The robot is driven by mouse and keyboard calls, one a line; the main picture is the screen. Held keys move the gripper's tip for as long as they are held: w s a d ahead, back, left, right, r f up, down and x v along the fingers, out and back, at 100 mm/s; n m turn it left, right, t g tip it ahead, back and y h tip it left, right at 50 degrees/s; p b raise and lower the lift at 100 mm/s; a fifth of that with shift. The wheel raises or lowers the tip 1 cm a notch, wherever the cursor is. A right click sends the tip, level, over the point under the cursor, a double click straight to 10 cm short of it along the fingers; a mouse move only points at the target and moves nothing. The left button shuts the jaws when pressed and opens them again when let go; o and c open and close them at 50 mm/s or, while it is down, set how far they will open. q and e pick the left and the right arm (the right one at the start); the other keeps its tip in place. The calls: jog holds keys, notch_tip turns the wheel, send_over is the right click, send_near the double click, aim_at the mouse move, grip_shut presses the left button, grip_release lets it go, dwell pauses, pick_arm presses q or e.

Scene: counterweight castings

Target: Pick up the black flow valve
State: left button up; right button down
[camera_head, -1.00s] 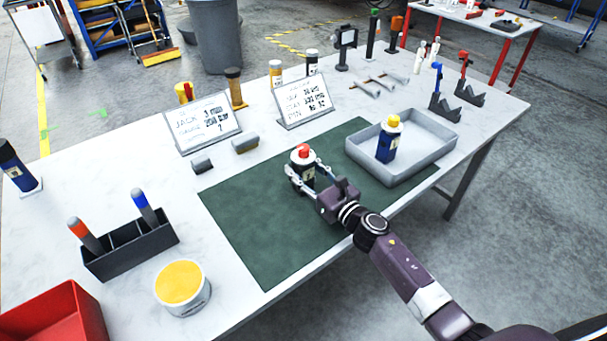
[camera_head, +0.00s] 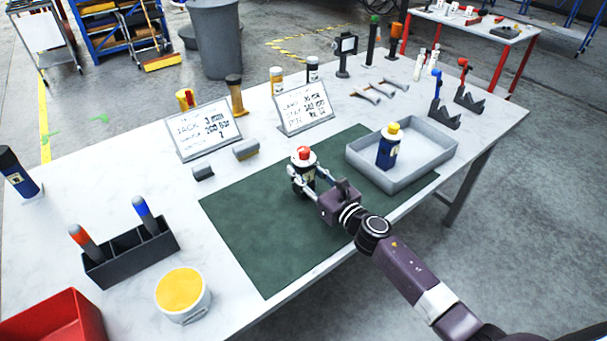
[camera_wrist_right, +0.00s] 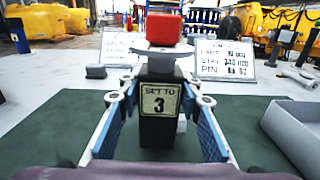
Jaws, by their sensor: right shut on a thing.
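The black flow valve (camera_head: 308,175) has a black body, a red cap and a pale label. It stands upright over the green mat (camera_head: 250,243). In the right wrist view the valve (camera_wrist_right: 158,126) shows its label, reading "SET TO 3", facing the camera. My right gripper (camera_head: 306,177) is shut on the valve, with one finger on each side of its body. In the wrist view the blue-padded fingers (camera_wrist_right: 159,105) flank it. I cannot tell whether its base touches the mat. My left gripper is not in view.
A grey tray (camera_head: 440,160) with a blue, yellow-capped bottle (camera_head: 388,148) stands right of the valve. Two sign boards (camera_head: 203,130) (camera_head: 304,115) stand behind it. A black pen holder (camera_head: 130,252) and a yellow-topped tub (camera_head: 183,293) are at left. The mat's left part is clear.

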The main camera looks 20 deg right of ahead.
notch_tip(320, 180, up, 18)
jog(key=p, duration=0.5)
jog(key=shift+r+p, duration=0.2)
jog(key=shift+p, duration=0.2)
